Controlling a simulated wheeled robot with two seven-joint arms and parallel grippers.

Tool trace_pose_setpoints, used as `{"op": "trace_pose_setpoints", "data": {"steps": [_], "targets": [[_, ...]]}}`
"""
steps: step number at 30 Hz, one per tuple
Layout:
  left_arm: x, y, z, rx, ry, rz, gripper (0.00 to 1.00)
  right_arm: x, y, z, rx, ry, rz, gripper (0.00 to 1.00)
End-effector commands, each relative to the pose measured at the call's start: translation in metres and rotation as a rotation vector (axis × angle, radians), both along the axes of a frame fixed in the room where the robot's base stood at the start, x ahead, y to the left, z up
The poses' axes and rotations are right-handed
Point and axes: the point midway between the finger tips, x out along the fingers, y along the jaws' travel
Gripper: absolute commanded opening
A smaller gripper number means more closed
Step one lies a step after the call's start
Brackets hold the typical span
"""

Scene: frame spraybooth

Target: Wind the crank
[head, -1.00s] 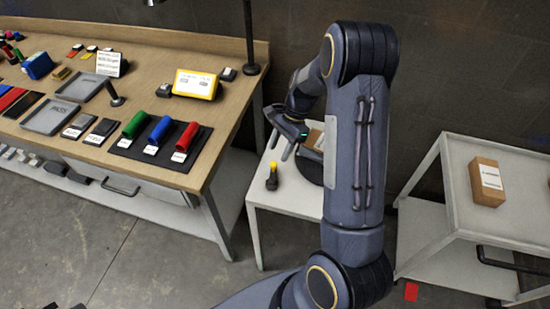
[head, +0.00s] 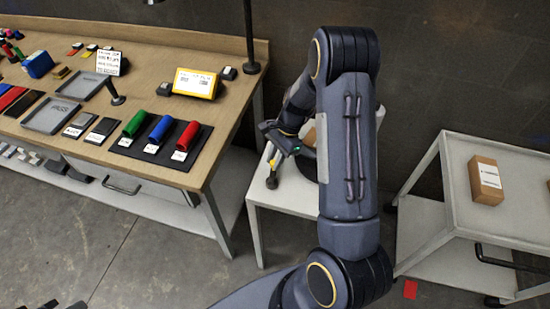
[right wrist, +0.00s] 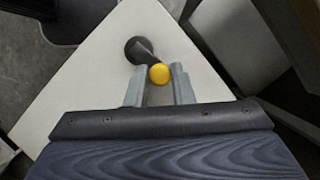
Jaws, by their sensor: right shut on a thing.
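The crank shows in the right wrist view as a yellow round knob (right wrist: 160,74) with a dark arm and round dark base (right wrist: 137,50) on a white tabletop. In the head view its dark base (head: 272,181) shows near the left front of the small white table (head: 290,200). My right gripper (head: 270,158) reaches down over the crank. In the right wrist view my right gripper (right wrist: 160,80) has one finger on each side of the yellow knob and is shut on it. My left gripper cannot be made out.
A cardboard box (head: 310,138) and a dark round thing stand behind my right forearm on the small table. The wooden workbench (head: 225,120) is to the left, with red, blue and green cylinders on a dark mat (head: 200,150). A white cart (head: 455,215) with a box is to the right.

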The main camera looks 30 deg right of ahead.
Motion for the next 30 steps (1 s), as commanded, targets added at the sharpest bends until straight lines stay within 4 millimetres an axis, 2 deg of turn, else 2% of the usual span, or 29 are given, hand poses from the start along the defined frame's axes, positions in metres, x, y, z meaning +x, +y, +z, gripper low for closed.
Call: {"op": "trace_pose_setpoints", "data": {"steps": [8, 14, 30], "targets": [[0.000, 0.000, -0.001, 0.000, 0.000, 0.000, 0.00, 0.001, 0.001, 0.000, -0.001, -0.001, 0.028, 0.00], [0.000, 0.000, -0.004, 0.000, 0.000, 0.000, 0.00, 0.004, 0.004, -0.001, -0.001, -0.001, 0.122, 0.00], [0.000, 0.000, -0.016, 0.000, 0.000, 0.000, 0.00, 0.014, 0.024, -0.001, 0.000, -0.001, 0.607, 0.00]]}}
